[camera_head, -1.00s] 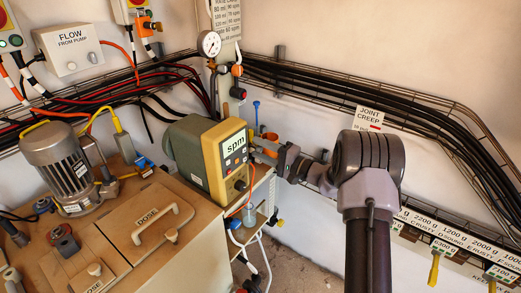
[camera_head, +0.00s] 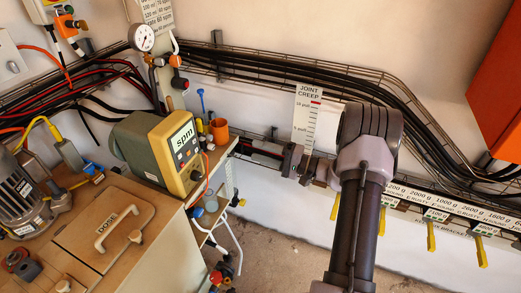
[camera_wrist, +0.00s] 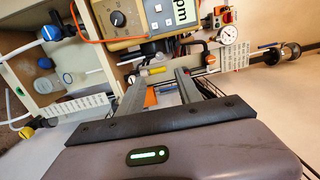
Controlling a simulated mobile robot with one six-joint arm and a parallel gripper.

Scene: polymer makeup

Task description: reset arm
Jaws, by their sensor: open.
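My gripper (camera_wrist: 160,82) shows in the wrist view with its two fingers apart and nothing held between them. Beyond the fingers are the yellow-framed pump unit marked "spm" (camera_wrist: 150,20) and the wall fittings. In the head view my arm rises from the bottom right and bends at a dark joint; its far end reaches left, partly hidden behind that joint. There the pump unit (camera_head: 176,150) stands on the wooden bench, left of my arm's far end and apart from it.
An orange cup (camera_head: 219,131) stands on the bench corner. A pressure gauge (camera_head: 143,38) and black cables line the wall. A "JOINT CREEP" scale (camera_head: 306,112) is behind my arm. Labelled weights with yellow handles (camera_head: 431,236) hang at right. An orange cabinet (camera_head: 497,95) juts in at upper right.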

